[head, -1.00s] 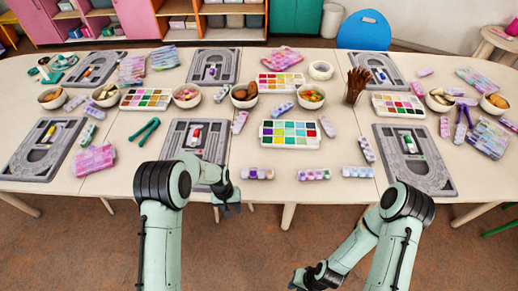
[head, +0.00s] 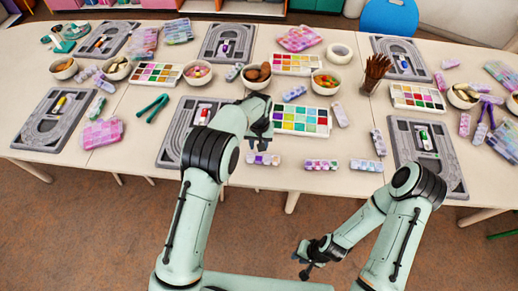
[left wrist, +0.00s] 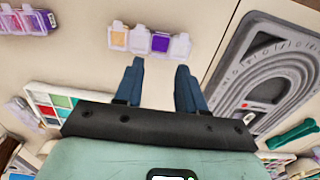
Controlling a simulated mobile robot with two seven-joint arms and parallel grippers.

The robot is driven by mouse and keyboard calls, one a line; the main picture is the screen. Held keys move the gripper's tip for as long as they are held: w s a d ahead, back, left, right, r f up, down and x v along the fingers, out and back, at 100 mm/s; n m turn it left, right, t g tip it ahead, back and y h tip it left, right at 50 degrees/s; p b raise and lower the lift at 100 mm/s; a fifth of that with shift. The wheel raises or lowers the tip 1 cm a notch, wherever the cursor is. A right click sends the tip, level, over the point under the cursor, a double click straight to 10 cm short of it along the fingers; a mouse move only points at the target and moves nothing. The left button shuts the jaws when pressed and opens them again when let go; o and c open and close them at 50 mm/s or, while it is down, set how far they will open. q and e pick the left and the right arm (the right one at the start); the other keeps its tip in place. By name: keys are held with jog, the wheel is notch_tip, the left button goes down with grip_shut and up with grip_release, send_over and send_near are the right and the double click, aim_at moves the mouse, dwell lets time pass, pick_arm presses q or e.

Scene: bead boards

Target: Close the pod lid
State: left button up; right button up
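A small strip pod (head: 262,159) lies near the front edge of the table in the head view, just below my left gripper (head: 261,142). In the left wrist view the pod (left wrist: 149,41) is a row of small compartments with orange and purple contents. Pale flaps show along it, but I cannot tell clearly which lid is up. My left gripper (left wrist: 159,72) is open, its two dark blue fingers pointing toward the pod with nothing between them. My right gripper (head: 305,267) hangs empty in front of the table, away from the pods; its finger gap is unclear.
More strip pods (head: 321,164) (head: 366,165) lie to the right along the front edge. A paint palette (head: 302,120) lies behind, a grey board (head: 173,150) to the left, and another grey board (head: 451,178) at the right. Bowls stand farther back.

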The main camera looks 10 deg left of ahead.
pick_arm(q)
jog(key=shift+f, duration=1.85)
